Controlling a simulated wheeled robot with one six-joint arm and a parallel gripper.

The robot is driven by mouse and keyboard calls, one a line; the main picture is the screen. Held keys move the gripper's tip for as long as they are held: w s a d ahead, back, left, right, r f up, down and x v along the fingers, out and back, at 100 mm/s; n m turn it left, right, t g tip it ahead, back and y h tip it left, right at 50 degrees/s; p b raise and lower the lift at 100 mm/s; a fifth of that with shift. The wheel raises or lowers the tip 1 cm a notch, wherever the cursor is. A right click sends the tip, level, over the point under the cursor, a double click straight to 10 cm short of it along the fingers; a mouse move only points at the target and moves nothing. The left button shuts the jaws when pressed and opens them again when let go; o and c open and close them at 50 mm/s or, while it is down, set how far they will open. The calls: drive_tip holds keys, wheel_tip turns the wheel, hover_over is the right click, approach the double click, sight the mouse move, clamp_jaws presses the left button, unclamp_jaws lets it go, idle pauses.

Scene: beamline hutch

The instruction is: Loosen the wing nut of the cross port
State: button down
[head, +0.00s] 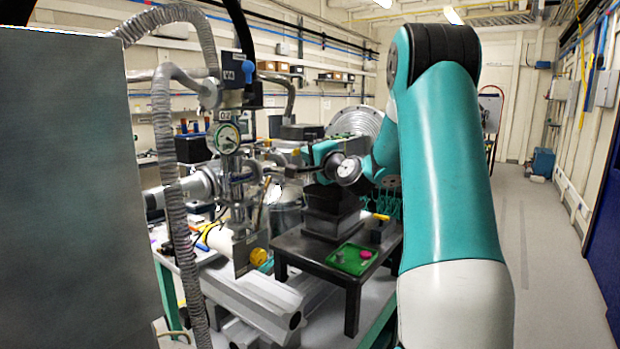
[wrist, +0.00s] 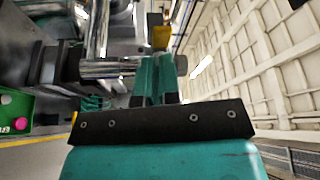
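The vacuum cross port (head: 235,172) is a shiny metal assembly with a round dial gauge (head: 227,138) on it, left of centre in the head view. My gripper (head: 273,160) reaches in from the right, close beside the port; its fingertips are hard to make out among the metal parts. In the wrist view my gripper (wrist: 157,66) has two teal fingers close together, pointing up the picture. A small brass-coloured piece (wrist: 160,37), perhaps the wing nut, lies right at the fingertips. I cannot tell whether the fingers grip it or only stand close to it.
Shiny metal pipework (wrist: 97,40) runs left of the fingers. A dark low table (head: 300,247) carries a dark block (head: 333,205) and a green tray (head: 352,258) with a pink piece. A grey cabinet (head: 65,190) fills the left. The aisle floor (head: 545,260) on the right is clear.

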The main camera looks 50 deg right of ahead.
drive_tip(key=shift+d+f+n+t+y+b, duration=0.15)
drive_tip(key=shift+n+t+y+b, duration=0.7)
drive_tip(key=shift+n+b, duration=2.8)
drive_tip(key=shift+d+f+n+t+y+b, duration=0.35)
drive_tip(key=shift+n+y+b, duration=1.4)
drive_tip(key=shift+b, duration=3.25)
drive_tip(key=shift+n+t+y+b, duration=0.6)
drive_tip(key=shift+n+t+b, duration=0.2)
drive_tip(key=shift+n+b, duration=3.1)
drive_tip(key=shift+r+m+b, duration=0.15)
drive_tip(key=shift+m+b, duration=0.15)
drive_tip(key=shift+b, duration=0.2)
drive_tip(key=c, duration=1.3)
unclamp_jaws()
